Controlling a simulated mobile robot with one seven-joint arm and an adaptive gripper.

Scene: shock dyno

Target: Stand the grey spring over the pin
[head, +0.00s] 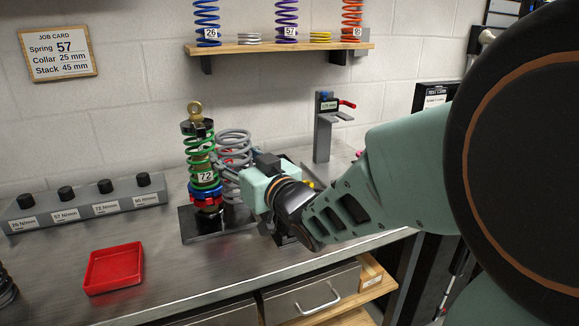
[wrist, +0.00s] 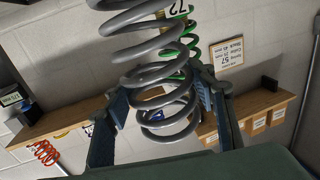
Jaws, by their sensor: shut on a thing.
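The grey spring (head: 233,143) stands roughly upright just right of the green spring on the shock (head: 203,160) at the bench. My gripper (head: 230,174) is shut on the grey spring from the right. In the wrist view the grey coils (wrist: 160,85) lie between the two fingers of my gripper (wrist: 165,88). I cannot make out the pin; the spring, my gripper and the shock cover that area. Whether the spring's lower end touches anything is hidden.
The shock stands on a black base plate (head: 190,227). A red tray (head: 114,270) lies at the front left. A grey rack (head: 85,205) with black knobs is at the left, and a grey gauge stand (head: 323,135) is behind my arm. A shelf (head: 265,48) holds more springs.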

